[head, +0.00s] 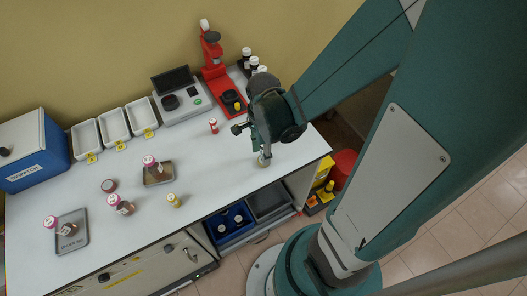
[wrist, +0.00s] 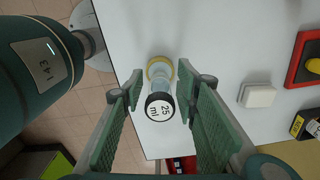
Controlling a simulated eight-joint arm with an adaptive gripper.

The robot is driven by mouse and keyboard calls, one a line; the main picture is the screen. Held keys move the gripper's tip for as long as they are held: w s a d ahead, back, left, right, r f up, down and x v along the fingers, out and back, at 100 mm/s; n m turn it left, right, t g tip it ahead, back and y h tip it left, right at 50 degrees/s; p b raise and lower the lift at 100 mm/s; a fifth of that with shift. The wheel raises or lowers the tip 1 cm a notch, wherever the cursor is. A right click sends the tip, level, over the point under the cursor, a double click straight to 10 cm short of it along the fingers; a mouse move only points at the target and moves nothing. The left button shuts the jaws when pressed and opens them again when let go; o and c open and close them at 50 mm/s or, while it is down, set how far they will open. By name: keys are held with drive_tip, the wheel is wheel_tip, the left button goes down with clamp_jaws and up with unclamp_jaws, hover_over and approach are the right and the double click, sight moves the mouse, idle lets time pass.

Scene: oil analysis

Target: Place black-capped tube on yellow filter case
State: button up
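The black-capped tube shows in the wrist view with its round cap (wrist: 160,106), marked "25 ml", facing the camera. Its clear body leads down to the yellow ring of the filter case (wrist: 158,62); the tube appears to stand on it, though the contact is hard to see. My gripper (wrist: 160,78) is open, with one finger on each side of the tube and a small gap visible on both sides. In the head view my gripper (head: 258,150) is low over the table's right part, hiding most of the tube; the pale yellowish case (head: 264,161) shows below it.
The table's front edge is close to my gripper.

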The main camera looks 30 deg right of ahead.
drive_tip(key=shift+r, duration=0.15)
drive_tip(key=shift+r+p, duration=1.25)
drive_tip(key=shift+r, duration=4.75)
drive_tip(key=shift+r, duration=0.1)
drive_tip(key=r+n, duration=0.1)
drive_tip(key=r+n+t, duration=0.1)
drive_tip(key=n, duration=0.1)
drive_tip(key=shift+w+a, duration=0.2)
drive_tip(key=shift+a, duration=0.1)
drive_tip(key=a+r+n+t, duration=0.3)
drive_tip(key=r+n+t, duration=0.3)
drive_tip(key=r+n, duration=0.6)
drive_tip(key=n, duration=0.5)
drive_tip(key=shift+w+a+r, duration=0.15)
drive_tip(key=shift+w+r, duration=0.05)
